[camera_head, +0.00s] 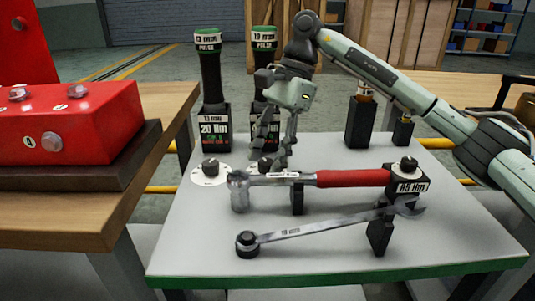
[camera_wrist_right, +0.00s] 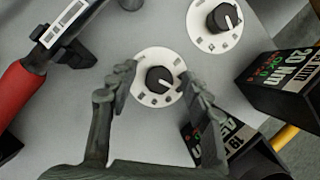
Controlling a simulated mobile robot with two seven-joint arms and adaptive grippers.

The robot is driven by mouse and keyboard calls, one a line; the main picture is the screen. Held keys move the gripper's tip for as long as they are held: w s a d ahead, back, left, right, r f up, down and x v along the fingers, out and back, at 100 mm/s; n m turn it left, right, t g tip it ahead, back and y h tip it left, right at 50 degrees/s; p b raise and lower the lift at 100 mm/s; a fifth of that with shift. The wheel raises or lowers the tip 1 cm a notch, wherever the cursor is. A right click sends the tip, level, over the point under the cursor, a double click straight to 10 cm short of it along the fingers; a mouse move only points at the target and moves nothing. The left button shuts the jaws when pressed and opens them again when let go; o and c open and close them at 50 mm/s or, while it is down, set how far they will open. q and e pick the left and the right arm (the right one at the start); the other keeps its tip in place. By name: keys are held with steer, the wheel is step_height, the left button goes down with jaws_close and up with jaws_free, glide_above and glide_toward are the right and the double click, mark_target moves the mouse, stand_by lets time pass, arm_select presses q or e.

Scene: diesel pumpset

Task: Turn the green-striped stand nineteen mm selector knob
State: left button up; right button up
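The nineteen mm selector knob (camera_wrist_right: 160,79) is a black knob with a white pointer line on a round white dial with dark marks. It stands in front of the green-striped nineteen mm stand (camera_head: 264,42), whose dark labelled base shows in the right wrist view (camera_wrist_right: 210,146). My right gripper (camera_head: 275,156) points down over this knob. In the right wrist view its open fingers (camera_wrist_right: 157,82) are on either side of the knob, with gaps to it. In the head view the gripper hides most of the knob. My left gripper is not in view.
A second knob (camera_head: 210,168) stands before the thirteen mm stand (camera_head: 213,128), left of the gripper. A red-handled torque wrench (camera_head: 350,178) on supports lies just in front, and a spanner (camera_head: 325,226) nearer. A red box (camera_head: 85,125) is on the left bench.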

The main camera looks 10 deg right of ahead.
steer(key=shift+r, duration=0.1)
steer(key=v, duration=1.1)
steer(key=shift+d+r, duration=0.25)
steer(key=shift+r, duration=0.1)
steer(key=shift+w, duration=0.1)
